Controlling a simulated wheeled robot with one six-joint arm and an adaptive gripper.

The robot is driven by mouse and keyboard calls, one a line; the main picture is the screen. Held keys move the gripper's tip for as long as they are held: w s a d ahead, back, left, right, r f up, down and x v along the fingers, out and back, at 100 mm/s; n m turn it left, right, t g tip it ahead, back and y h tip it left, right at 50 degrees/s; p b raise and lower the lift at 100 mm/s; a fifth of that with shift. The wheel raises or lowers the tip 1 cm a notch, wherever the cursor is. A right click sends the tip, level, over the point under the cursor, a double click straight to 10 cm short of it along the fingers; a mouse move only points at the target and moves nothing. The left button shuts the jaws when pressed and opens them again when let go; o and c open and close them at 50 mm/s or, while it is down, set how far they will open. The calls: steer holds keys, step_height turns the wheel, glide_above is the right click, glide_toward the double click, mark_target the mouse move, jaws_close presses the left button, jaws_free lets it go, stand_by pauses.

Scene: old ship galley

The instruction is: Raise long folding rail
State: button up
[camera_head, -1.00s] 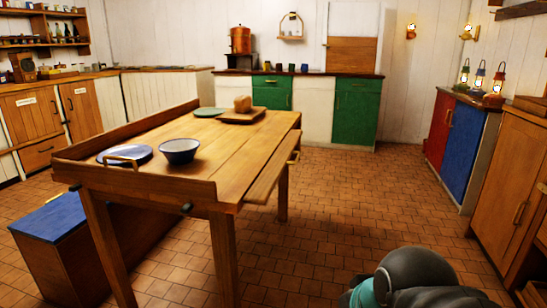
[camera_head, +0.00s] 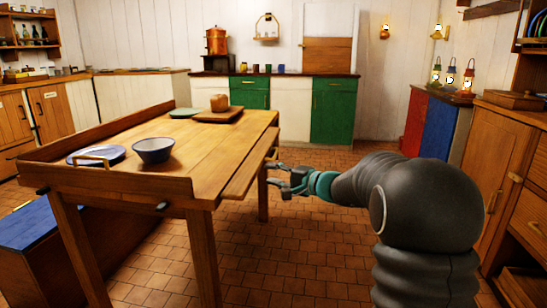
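The wooden table (camera_head: 190,150) stands at left centre with raised edges on its left and near sides. The long folding rail (camera_head: 247,170) runs along its right side and hangs folded outward, below the tabletop edge. A small handle (camera_head: 273,154) shows near the far part of this rail. My gripper (camera_head: 268,174) is just right of the rail, slightly below the handle, pointing left. Its fingers are spread and nothing shows between them. Whether a fingertip touches the rail cannot be told.
A blue plate (camera_head: 96,155), a bowl (camera_head: 153,149) and a board (camera_head: 218,115) with a loaf lie on the table. A blue-topped bench (camera_head: 40,222) stands at left. Cabinets (camera_head: 497,150) line the right. Tiled floor between is clear.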

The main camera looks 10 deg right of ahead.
mark_target(276, 152)
steer(key=w+d+f+m+t+h, duration=0.3)
steer(key=w+d+f+m+t, duration=0.15)
steer(key=w+d, duration=0.55)
steer(key=shift+m+t, duration=0.35)
steer(key=shift+t, duration=0.1)
steer(key=p+x, duration=0.2)
steer(key=x, duration=1.2)
steer(key=shift+r+p, duration=0.15)
steer(key=shift+p, duration=0.15)
jaws_close()
